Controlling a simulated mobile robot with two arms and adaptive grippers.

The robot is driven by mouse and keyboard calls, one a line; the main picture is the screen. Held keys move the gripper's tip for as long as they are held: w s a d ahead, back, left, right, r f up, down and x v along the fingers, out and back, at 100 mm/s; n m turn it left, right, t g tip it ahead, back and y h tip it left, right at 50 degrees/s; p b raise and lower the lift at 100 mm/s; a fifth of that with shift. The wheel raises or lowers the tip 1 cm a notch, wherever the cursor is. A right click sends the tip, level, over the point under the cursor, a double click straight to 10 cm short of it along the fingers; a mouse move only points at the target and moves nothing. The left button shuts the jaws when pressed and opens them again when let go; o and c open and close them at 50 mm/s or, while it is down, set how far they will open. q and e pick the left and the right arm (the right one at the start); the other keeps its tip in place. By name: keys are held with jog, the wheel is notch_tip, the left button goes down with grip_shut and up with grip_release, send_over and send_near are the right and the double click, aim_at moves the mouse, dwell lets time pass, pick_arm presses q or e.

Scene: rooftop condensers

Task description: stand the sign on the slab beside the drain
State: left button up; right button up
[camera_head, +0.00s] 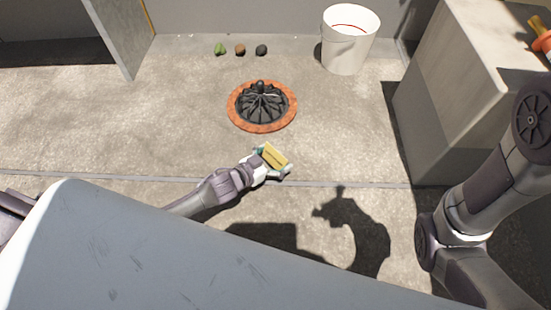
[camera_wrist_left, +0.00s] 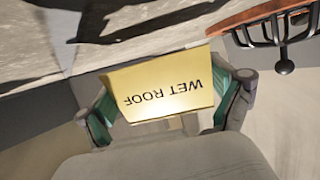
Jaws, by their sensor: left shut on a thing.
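The yellow sign (camera_head: 275,154) is in my left gripper (camera_head: 271,165), just in front of the drain and apart from it in the head view. In the left wrist view the sign (camera_wrist_left: 160,88) reads "WET ROOF" upside down, between the green-padded fingers (camera_wrist_left: 168,108). The drain (camera_head: 262,104) is a black ribbed dome in a rust-orange ring. It also shows at the top right of the left wrist view (camera_wrist_left: 278,30). The grey concrete slab (camera_head: 175,110) surrounds the drain. I cannot tell whether the sign touches the slab. My right gripper is out of view.
Leaves and small stones (camera_head: 240,50) lie behind the drain. A white bucket (camera_head: 348,45) stands at the back right. A large concrete block (camera_head: 450,85) on the right carries an orange and yellow item (camera_head: 541,38). A grey panel (camera_head: 112,35) stands at left. The slab left of the drain is clear.

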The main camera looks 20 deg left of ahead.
pick_arm(q)
jog(key=shift+f, duration=0.45)
jog(key=shift+f+b, duration=0.1)
jog(key=shift+b, duration=0.2)
jog(key=o, duration=0.7)
